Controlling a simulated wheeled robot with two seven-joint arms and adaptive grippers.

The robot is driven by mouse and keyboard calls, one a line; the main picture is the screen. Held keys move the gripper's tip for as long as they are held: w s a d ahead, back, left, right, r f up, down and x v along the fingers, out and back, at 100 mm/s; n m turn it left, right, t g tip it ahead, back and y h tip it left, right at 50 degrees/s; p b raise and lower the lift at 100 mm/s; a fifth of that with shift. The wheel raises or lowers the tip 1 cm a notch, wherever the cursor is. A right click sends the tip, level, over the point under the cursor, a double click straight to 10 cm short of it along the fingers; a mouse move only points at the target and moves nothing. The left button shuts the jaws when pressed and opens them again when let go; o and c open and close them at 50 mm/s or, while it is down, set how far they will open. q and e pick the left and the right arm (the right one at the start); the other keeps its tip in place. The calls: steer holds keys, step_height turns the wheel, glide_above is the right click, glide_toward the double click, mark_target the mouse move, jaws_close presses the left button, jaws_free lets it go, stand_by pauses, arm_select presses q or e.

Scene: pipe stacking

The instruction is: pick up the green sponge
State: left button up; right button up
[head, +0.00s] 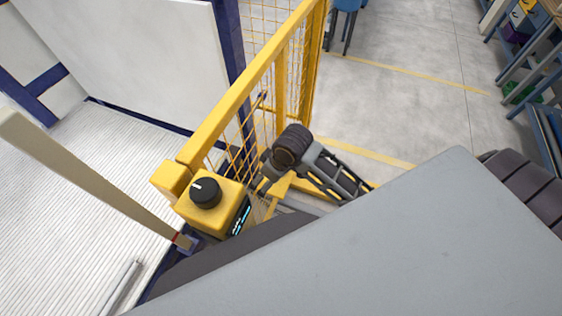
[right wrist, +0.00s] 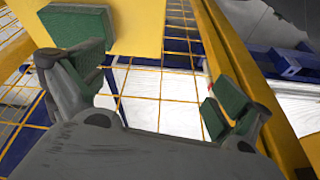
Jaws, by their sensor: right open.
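My right gripper (head: 263,186) is beside the yellow fence and the yellow box with a black knob, partly hard to see in the head view. In the right wrist view the right gripper (right wrist: 152,70) is open, with its fingers wide apart and green pads at the fingertips. No object shows between the fingers; yellow mesh and a white surface lie beyond them. My left gripper is not in view.
A yellow mesh fence (head: 245,84) runs close beside the right gripper. The yellow box (head: 226,192) with a black knob (head: 205,192) stands at its near end. A pale post (head: 85,175) is at left. Open grey floor (head: 400,105) lies beyond, with blue benches (head: 548,135) at far right.

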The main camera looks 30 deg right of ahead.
steer(key=w+d+r+n+g+h, duration=0.2)
steer(key=w+d+r+g, duration=0.1)
steer(key=w+d, duration=0.5)
steer(key=shift+w+d+r, duration=0.2)
steer(key=shift+d+r, duration=0.55)
steer(key=shift+d, duration=0.1)
stand_by(0.3)
steer(key=shift+f, duration=0.1)
steer(key=shift+f+p, duration=0.4)
steer(key=shift+f, duration=3.8)
steer(key=shift+f, duration=0.1)
